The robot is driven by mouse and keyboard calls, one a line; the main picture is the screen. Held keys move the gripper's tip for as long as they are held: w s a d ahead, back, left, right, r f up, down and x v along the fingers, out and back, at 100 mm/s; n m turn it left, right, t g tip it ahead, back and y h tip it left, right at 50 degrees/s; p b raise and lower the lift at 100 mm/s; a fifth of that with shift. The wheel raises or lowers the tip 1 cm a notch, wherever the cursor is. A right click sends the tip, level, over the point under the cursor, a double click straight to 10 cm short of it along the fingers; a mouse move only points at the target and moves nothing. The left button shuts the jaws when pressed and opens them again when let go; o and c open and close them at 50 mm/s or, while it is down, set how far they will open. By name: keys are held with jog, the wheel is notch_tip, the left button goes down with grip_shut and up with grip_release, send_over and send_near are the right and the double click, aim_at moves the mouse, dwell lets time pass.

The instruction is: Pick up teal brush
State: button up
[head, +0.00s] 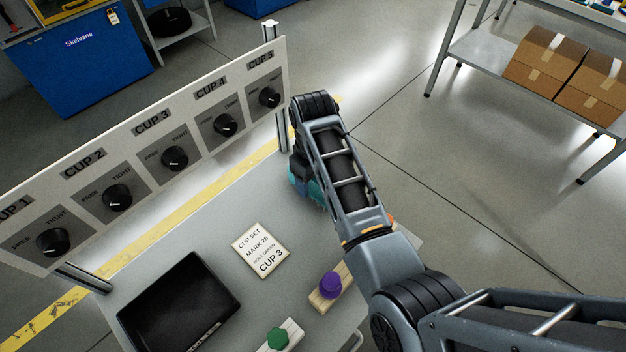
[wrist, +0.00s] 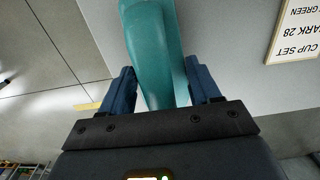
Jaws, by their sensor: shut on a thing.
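The teal brush (wrist: 157,50) fills the middle of the wrist view, between the two blue fingers of my gripper (wrist: 165,92). My gripper is shut on it. In the head view only a small part of the teal brush (head: 316,190) shows beside my arm, near the far right part of the grey table. My arm hides most of the brush and the gripper there. I cannot tell whether the brush touches the table.
A panel (head: 150,150) with several black knobs stands along the table's far left edge. A black tray (head: 180,305), a sign card (head: 260,250), a purple knob on a wood block (head: 330,285) and a green knob on a block (head: 278,338) lie on the table (head: 215,225).

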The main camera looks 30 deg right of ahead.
jog(key=r, duration=0.2)
jog(key=d+r, duration=0.1)
jog(key=r, duration=0.1)
jog(key=shift+d, duration=0.1)
jog(key=s+d+r, duration=0.2)
jog(key=d+r, duration=0.4)
jog(key=d, duration=0.4)
jog(key=shift+d+r+b, duration=0.15)
jog(key=shift+b, duration=0.3)
